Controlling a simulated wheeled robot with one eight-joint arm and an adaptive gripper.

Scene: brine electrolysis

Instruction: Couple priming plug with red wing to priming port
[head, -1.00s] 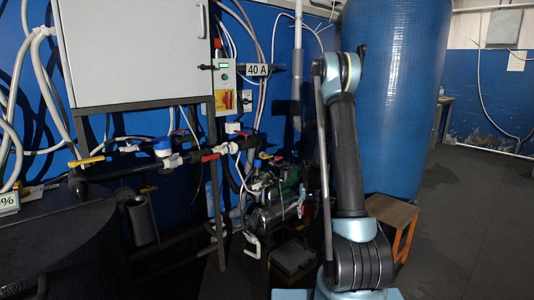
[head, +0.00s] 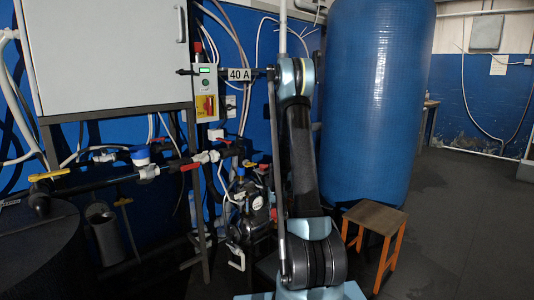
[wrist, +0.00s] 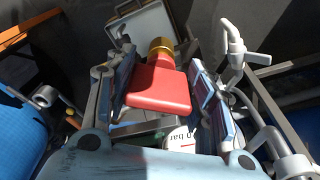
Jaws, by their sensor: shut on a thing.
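In the wrist view, my gripper (wrist: 160,76) is shut on the priming plug. The plug's flat red wing (wrist: 158,90) lies between the two fingers, and its brass end (wrist: 161,47) points away from my wrist. In the head view, my arm stands upright; I cannot make out the gripper or the plug there. The pump (head: 252,208) is low behind my arm and partly hidden by it. I cannot pick out the priming port in either view.
A grey pipe fitting (wrist: 233,42) stands to the right of my fingers in the wrist view. A blue tank (head: 376,100) and a wooden stool (head: 375,218) are at right. Floor is open farther right.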

